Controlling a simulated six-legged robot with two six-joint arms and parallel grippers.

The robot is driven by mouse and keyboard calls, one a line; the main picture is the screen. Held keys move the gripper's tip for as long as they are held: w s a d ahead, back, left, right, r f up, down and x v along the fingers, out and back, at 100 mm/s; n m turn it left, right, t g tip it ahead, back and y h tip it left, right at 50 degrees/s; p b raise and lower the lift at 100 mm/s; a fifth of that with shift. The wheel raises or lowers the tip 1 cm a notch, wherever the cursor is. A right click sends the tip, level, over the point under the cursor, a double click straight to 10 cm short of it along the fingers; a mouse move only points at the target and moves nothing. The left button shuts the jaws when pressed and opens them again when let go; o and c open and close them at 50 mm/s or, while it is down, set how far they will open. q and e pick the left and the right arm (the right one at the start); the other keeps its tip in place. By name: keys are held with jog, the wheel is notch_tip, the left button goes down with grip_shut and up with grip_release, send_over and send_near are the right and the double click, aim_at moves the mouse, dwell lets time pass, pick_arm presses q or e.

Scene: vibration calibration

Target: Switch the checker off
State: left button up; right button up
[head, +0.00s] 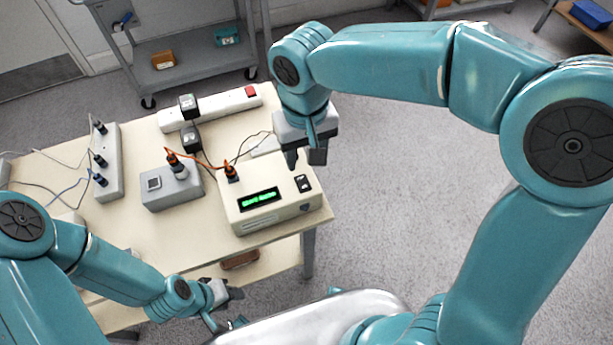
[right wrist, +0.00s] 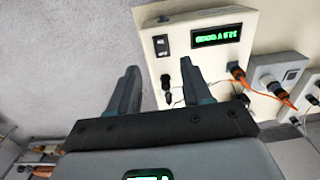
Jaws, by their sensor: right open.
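The checker (head: 270,212) is a beige box near the table's front right corner. Its green display (head: 259,198) is lit, and a black rocker switch (head: 303,184) sits to the display's right. The right wrist view also shows the checker (right wrist: 200,65), with its switch (right wrist: 161,45) and lit display (right wrist: 216,36). My right gripper (head: 305,158) is above the checker's back right part, close to the switch. Its two fingers are apart and empty in the right wrist view (right wrist: 160,78). My left gripper (head: 226,297) is low by the table's front edge; its jaw gap is unclear.
A grey box (head: 172,190) stands left of the checker, joined to it by an orange cable (head: 205,161). Power strips (head: 107,165) (head: 215,106) with plugs lie left and behind. A grey cart (head: 190,60) stands behind the table. Floor right of the table is clear.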

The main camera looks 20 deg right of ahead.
aim_at(305, 188)
notch_tip(305, 188, down, 10)
jog(key=shift+w+r+b, duration=0.1)
jog(key=shift+r+b, duration=0.05)
jog(key=shift+b, duration=0.3)
jog(key=shift+f, duration=0.2)
